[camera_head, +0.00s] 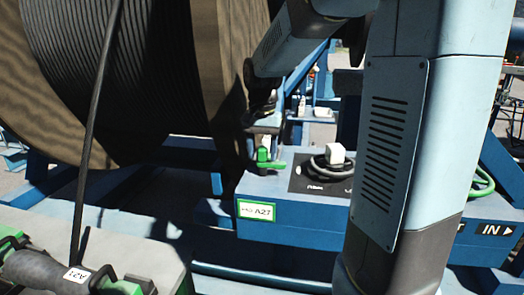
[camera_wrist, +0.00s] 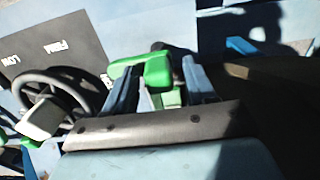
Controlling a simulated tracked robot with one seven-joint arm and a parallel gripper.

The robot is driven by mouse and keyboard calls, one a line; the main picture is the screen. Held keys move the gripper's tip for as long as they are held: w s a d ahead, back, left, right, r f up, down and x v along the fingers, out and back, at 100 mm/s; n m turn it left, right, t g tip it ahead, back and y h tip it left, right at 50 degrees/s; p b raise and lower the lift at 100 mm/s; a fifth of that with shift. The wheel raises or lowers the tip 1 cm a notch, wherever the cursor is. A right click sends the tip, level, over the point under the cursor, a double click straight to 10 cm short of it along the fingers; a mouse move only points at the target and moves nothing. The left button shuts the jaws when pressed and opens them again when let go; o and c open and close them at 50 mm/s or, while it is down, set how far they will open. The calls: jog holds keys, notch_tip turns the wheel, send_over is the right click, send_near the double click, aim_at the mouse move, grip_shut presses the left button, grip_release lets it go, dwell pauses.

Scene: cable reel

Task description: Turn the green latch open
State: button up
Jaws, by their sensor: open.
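The green latch (camera_head: 268,157) stands on the blue housing below the big reel, left of the black panel. In the wrist view the green latch (camera_wrist: 152,72) shows as a rounded green handle with a paler green part below it. My gripper (camera_wrist: 157,78) is open, with one finger on each side of the latch; whether either finger touches it I cannot tell. In the head view my gripper (camera_head: 263,125) comes down from above, just over the latch, partly in the reel's shadow.
A black handwheel with a pale knob (camera_wrist: 40,118) sits by the black panel, left of my gripper in the wrist view. The large cable reel (camera_head: 140,80) is close on the left. A green-framed A27 label (camera_head: 256,211) is on the housing front. A connector (camera_head: 45,270) lies lower left.

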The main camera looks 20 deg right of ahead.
aim_at(263, 148)
jog(key=shift+r, duration=0.1)
notch_tip(263, 148, up, 14)
jog(key=shift+f, duration=0.25)
jog(key=shift+s, duration=0.1)
dwell(0.5)
